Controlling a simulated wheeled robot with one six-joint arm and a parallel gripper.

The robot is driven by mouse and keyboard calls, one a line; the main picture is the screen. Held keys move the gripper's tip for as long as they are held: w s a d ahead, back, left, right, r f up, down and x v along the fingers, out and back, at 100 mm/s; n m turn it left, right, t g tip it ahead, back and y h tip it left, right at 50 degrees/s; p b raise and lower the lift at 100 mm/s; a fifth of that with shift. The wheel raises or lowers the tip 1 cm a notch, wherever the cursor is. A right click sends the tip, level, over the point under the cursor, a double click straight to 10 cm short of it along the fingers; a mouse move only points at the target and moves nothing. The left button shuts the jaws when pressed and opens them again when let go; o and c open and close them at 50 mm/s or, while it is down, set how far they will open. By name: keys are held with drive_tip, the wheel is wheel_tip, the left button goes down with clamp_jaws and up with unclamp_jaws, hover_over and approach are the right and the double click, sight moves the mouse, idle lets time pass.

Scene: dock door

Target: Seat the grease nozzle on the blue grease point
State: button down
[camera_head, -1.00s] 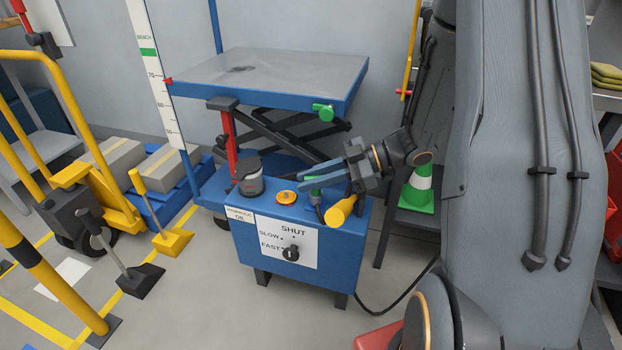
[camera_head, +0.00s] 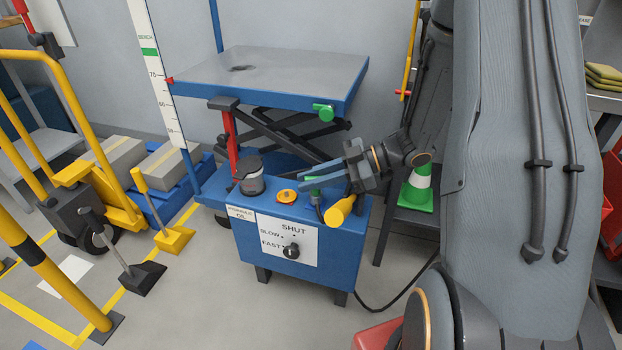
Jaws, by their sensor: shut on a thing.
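My gripper (camera_head: 302,174) reaches in from the right over the blue pump unit of the lift table. Its two blue-grey fingers point left and are closed on a small piece. I cannot make out a blue grease point against the blue pump unit.
The blue pump unit (camera_head: 345,262) carries a grey-lidded reservoir (camera_head: 249,178), an orange button (camera_head: 287,197) and a SHUT dial (camera_head: 291,251). The lift table top (camera_head: 290,70) stands behind. A green-and-white cone (camera_head: 417,190) is at right. A yellow trolley (camera_head: 110,205) stands left.

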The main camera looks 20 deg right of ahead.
drive_tip(key=shift+f, duration=0.45)
drive_tip(key=c, duration=1.9)
unclamp_jaws()
drive_tip(key=shift+p+v, duration=0.7)
drive_tip(key=shift+v, duration=0.25)
drive_tip(key=shift+p+v, duration=3.2)
drive_tip(key=shift+v, duration=1.4)
